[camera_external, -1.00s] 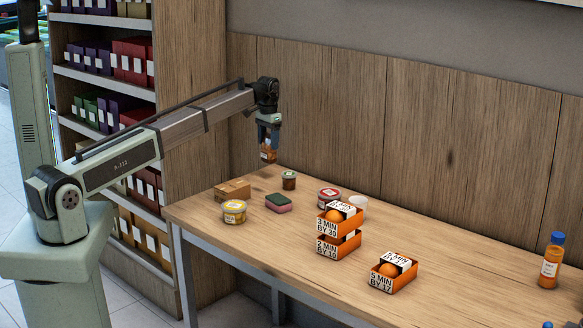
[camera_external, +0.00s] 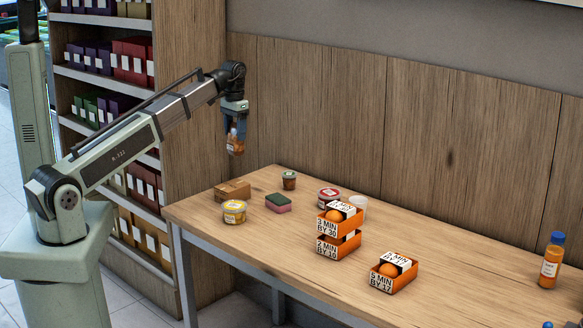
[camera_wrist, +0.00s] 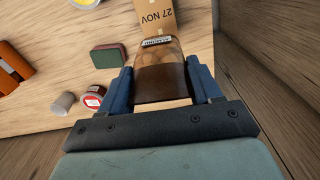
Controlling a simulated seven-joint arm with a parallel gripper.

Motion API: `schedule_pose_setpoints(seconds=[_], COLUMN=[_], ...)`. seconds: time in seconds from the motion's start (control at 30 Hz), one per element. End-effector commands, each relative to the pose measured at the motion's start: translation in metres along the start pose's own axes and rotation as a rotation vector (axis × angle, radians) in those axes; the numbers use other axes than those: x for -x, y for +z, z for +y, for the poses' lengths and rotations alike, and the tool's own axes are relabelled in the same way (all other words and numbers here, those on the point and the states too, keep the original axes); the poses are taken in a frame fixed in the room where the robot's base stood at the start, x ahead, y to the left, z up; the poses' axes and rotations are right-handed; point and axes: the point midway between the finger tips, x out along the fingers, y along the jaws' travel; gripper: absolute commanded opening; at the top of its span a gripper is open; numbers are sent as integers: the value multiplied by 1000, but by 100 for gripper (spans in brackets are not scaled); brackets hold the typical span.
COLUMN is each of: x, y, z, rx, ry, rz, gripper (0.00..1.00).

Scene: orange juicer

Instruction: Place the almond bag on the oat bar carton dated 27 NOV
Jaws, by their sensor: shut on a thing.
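My gripper (camera_external: 235,142) is shut on the almond bag (camera_external: 236,143), a brown see-through bag with a pale label, and holds it in the air above the table's far left end. In the wrist view the almond bag (camera_wrist: 162,76) hangs between the two blue fingers of my gripper (camera_wrist: 162,90). The oat bar carton (camera_external: 233,190) is a brown cardboard box on the table, below the bag in the external view.
Stacked orange crates (camera_external: 339,230), a red-lidded tub (camera_external: 328,196) and a white cup (camera_external: 358,208) stand further right. A wooden wall (camera_external: 320,120) runs behind the table.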

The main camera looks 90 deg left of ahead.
Motion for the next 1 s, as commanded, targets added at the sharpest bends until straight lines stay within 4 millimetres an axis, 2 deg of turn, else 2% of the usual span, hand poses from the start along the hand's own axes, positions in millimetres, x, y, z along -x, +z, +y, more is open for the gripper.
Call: schedule_pose_setpoints(seconds=[0.03,0.2,0.37,0.7,1.0], x=[-4,-5,-12,-59,-79], y=[13,24,24,24,23], z=[1,2,2,2,2], rx=[11,68,95,95,95], ry=[0,0,0,0,0], rz=[0,0,0,-1,0], gripper=[32,32,32,32,32])
